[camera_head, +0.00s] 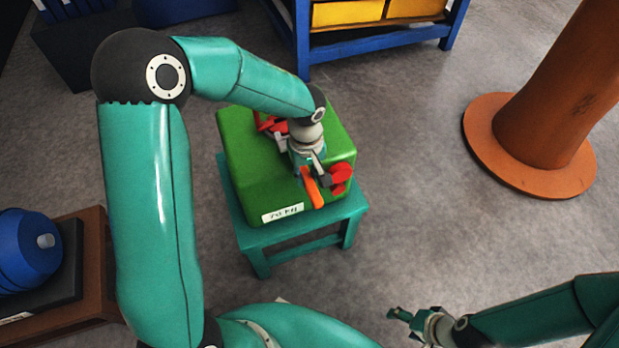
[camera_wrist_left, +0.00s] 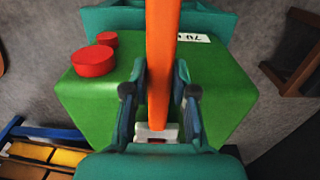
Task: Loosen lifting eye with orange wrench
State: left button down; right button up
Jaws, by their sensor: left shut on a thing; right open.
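The green counterweight casting (camera_head: 250,165) sits on a teal stand (camera_head: 300,226), and its green top (camera_wrist_left: 225,90) also shows in the left wrist view. My left gripper (camera_head: 308,172) is over the casting, shut on the orange wrench (camera_head: 313,188). In the left wrist view the wrench (camera_wrist_left: 162,60) runs between the fingers (camera_wrist_left: 158,92), its handle toward the white-label side. A pale grey piece with some red (camera_wrist_left: 156,133) shows at its lower end. A red part (camera_head: 268,122) stands behind my gripper; I cannot tell whether it is the lifting eye. My right gripper (camera_head: 408,316) is open and empty, away from the casting.
Red round knobs (camera_wrist_left: 92,61) stand on the casting beside the wrench, close to my gripper. A blue rack with yellow bins (camera_head: 347,13) is behind. A rust-orange column (camera_head: 540,90) stands right, and a blue rounded object (camera_head: 25,250) left. The floor between is clear.

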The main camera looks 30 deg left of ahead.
pick_arm(q)
jog(key=shift+w+a, duration=0.1)
jog(key=shift+w, duration=0.05)
dwell(0.4)
jog(key=shift+w+d+n+b, duration=0.4)
jog(key=shift+w+d+n, duration=0.15)
jog(key=shift+w, duration=0.25)
jog(key=shift+w+d, duration=0.1)
jog(key=shift+d, duration=0.05)
jog(key=shift+w+d+n, duration=0.45)
jog(key=shift+w+n, duration=0.1)
jog(key=shift+w, duration=0.2)
jog(key=shift+w+d+n+b, duration=0.35)
jog(key=shift+w+n, duration=0.25)
jog(key=shift+w, duration=0.25)
